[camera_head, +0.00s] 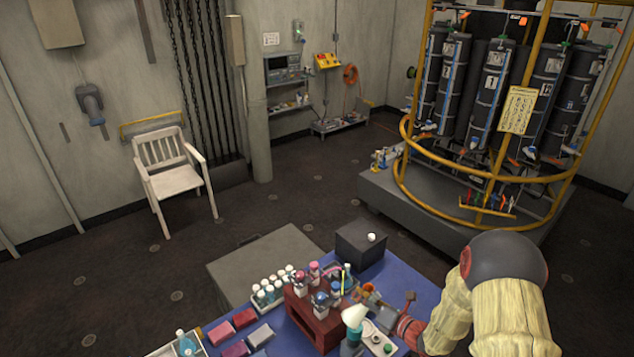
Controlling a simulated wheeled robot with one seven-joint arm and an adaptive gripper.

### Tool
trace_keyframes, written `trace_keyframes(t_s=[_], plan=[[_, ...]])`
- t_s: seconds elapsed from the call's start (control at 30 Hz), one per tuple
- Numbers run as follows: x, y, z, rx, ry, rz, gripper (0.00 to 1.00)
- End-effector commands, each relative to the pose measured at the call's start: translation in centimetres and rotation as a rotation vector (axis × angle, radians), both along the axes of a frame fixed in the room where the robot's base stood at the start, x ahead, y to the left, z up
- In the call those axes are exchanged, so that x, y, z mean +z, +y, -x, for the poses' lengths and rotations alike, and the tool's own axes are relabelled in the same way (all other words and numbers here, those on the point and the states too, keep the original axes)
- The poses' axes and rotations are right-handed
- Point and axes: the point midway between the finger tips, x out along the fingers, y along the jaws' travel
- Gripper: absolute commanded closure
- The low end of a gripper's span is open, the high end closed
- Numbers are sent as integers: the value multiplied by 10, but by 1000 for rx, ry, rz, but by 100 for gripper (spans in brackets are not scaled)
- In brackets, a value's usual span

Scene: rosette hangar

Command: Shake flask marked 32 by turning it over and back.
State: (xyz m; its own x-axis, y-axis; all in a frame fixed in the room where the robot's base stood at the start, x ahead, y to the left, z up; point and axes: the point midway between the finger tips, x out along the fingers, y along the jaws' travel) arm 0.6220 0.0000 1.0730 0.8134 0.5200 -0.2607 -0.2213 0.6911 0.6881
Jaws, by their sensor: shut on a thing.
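My gripper (376,298) is at the end of my arm, low over the blue-topped table, just right of a dark red rack. It is shut on what seems to be a small flask, but the jaws and the thing blur together and its tilt cannot be told. The red rack (322,327) holds several small flasks with pink or blue caps, such as a pink-capped flask (314,270) and a blue-capped flask (320,303). Their marks are too small to read, so I cannot tell which is 32.
A teal bottle with a white cone top (354,318) stands close to my gripper. Left of the rack are several white-capped bottles (272,287) and red boxes (233,326). A dark box (360,245) stands behind. A yellow-railed cylinder frame (490,190) is farther back.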

Motion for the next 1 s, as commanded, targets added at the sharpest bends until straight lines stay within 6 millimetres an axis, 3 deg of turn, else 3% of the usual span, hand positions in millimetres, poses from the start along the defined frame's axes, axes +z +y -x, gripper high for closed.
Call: trace_keyframes(t_s=[0.5,0.9,1.0], plan=[[0,0,0,-1,6,-25,100],[-1,0,0,-1,148,-530,100],[0,-1,-1,-1,163,-590,100]])
